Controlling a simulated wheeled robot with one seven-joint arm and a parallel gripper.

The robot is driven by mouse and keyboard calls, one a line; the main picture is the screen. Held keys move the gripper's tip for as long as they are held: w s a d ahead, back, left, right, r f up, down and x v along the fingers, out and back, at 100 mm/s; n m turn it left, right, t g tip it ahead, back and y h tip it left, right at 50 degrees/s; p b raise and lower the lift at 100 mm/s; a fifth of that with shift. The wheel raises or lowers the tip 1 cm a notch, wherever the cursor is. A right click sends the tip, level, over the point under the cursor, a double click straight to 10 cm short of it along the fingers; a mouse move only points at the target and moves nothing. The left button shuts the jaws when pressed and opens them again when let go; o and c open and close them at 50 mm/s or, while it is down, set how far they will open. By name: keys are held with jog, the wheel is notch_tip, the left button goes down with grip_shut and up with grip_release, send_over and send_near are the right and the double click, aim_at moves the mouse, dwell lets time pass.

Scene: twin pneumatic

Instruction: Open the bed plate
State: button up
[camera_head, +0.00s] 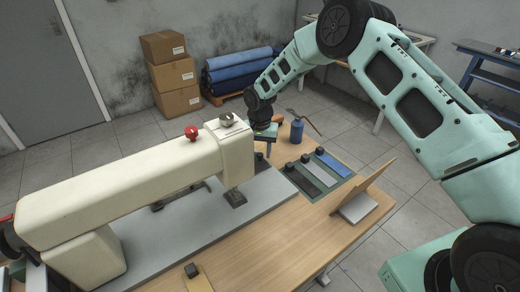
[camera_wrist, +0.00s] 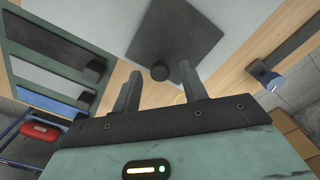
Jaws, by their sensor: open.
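A dark grey square plate (camera_wrist: 183,32) with a small round black knob (camera_wrist: 160,71) near its edge lies in the light grey machine bed (camera_wrist: 240,22) in the wrist view. I take it for the bed plate. My gripper (camera_wrist: 159,74) is open, its fingertips on either side of the knob in the picture; I cannot tell whether they reach down around it. In the head view my gripper (camera_head: 264,148) is just beyond the cream sewing machine's (camera_head: 150,180) head, low over the table. The machine hides the plate there.
A green tray (camera_head: 326,194) with black, grey and blue strips lies right of the bed. A blue bottle (camera_head: 297,130) stands behind it. A slanted wooden stand (camera_head: 368,190) is at the right edge. The front of the wooden table (camera_head: 262,250) is mostly clear.

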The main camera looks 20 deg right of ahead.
jog(key=shift+f, duration=0.2)
jog(key=shift+c, duration=0.3)
grip_shut()
jog(key=w+d, duration=0.1)
jog(key=d, duration=0.2)
jog(key=w+d+b, duration=0.1)
jog(key=d, duration=0.2)
jog(key=w+d, duration=0.1)
jog(key=d, duration=0.1)
jog(key=shift+d+r+b, duration=0.1)
jog(key=shift+d+b, duration=0.3)
jog(key=shift+o, duration=0.3)
grip_release()
